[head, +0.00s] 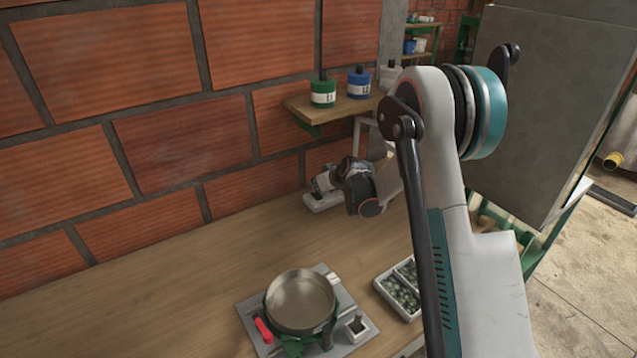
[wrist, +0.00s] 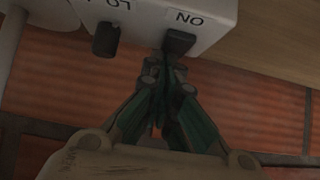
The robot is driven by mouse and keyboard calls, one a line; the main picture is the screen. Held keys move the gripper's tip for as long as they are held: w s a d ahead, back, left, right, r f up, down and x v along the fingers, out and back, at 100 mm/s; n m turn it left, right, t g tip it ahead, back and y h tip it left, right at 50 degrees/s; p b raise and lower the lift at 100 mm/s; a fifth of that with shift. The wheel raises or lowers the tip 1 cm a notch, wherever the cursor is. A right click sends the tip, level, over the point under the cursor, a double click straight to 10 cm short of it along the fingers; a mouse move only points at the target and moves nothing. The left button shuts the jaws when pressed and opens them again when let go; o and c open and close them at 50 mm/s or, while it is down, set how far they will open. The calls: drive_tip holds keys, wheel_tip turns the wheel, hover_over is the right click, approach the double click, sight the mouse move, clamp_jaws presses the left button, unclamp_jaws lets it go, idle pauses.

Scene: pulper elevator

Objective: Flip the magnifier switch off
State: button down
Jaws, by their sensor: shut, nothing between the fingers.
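The magnifier's white base box (wrist: 150,12) is at the top of the wrist view, upside down, and carries a black switch (wrist: 180,42) beside an "ON" label. A dark knob (wrist: 106,40) sits left of the switch, beside a second, cut-off label. My gripper (wrist: 166,72) is shut and empty. Its fingertips are at the switch, touching it or very close; I cannot tell which. In the head view my gripper (head: 322,184) is over the small white base (head: 322,201) near the brick wall. My arm hides much of the area behind it.
A pan (head: 300,300) on a green burner stands at the front of the wooden table (head: 170,270). A tray (head: 384,290) of dark green pieces is right of it. A wall shelf (head: 335,110) holds several bottles. The table's left part is clear.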

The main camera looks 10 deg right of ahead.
idle(0.4)
drive_tip(key=shift+s+d, duration=0.3)
drive_tip(key=shift+s, duration=0.4)
